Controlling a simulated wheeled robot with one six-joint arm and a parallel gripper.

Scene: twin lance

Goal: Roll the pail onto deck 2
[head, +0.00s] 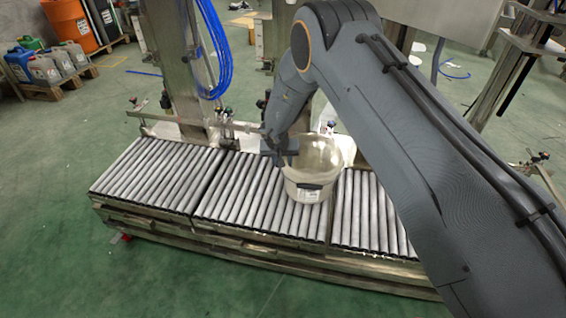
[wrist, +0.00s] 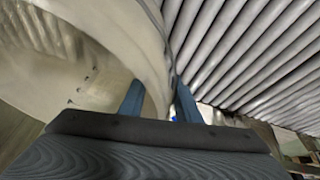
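The pail (head: 309,178) is a cream, open-topped bucket with a pale label on its front. It stands upright on the rollers near the seam between the middle roller deck (head: 232,190) and the right roller deck (head: 362,215). My gripper (head: 287,152) is at the pail's upper left side in the head view. In the wrist view the pail (wrist: 100,50) fills the left, and my two blue fingers (wrist: 160,100) stand apart with part of the pail's wall seen between them. I cannot tell whether either finger touches it. My arm hides part of the right deck.
The left roller deck (head: 150,175) is empty. Steel posts (head: 180,70) and blue hoses (head: 212,50) stand behind the conveyor. Jerrycans (head: 45,62) and an orange drum (head: 70,25) stand on pallets at the back left. The green floor is open in front.

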